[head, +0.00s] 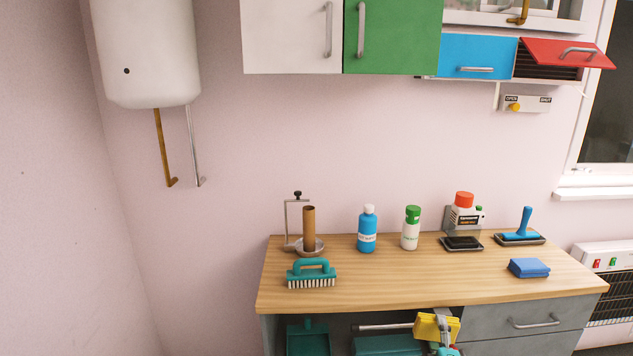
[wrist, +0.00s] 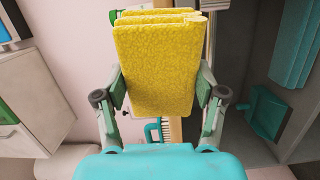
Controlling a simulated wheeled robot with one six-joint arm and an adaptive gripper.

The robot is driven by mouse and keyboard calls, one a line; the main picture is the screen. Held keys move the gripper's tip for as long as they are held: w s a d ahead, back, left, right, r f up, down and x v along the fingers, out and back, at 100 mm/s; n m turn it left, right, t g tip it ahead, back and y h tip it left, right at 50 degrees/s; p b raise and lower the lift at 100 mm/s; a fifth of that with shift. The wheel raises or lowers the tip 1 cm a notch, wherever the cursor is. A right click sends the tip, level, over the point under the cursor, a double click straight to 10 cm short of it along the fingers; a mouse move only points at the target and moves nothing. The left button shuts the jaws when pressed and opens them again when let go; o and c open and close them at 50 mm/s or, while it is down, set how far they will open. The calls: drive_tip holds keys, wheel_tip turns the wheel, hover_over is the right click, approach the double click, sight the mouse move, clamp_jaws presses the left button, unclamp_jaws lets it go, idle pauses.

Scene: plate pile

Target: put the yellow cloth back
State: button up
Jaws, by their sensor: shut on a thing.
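The yellow cloth (wrist: 158,68) is a folded, textured bundle. It fills the middle of the wrist view between the two fingers of my gripper (wrist: 157,95), which is shut on it. In the head view the yellow cloth (head: 431,327) shows at the lower edge, in front of the grey cabinet under the worktop. My gripper (head: 443,326) is beside it there, partly cut off by the frame. The cloth hides much of what lies beyond it in the wrist view.
Below, the open cabinet holds a teal dustpan (head: 308,338) and a rail (head: 385,327). Cupboards hang above.

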drive_tip(key=s+a+f+n+y, duration=0.1)
drive_tip(key=s+a+f, duration=0.5)
drive_tip(key=s+f, duration=0.5)
drive_tip(key=s+a+f+y, duration=0.1)
drive_tip(key=s+a+f, duration=0.6)
drive_tip(key=s+f, duration=0.4)
drive_tip(key=shift+s+f+n+y, duration=0.15)
drive_tip(key=shift+f+n+y, duration=0.25)
drive_tip(key=shift+f, duration=0.2)
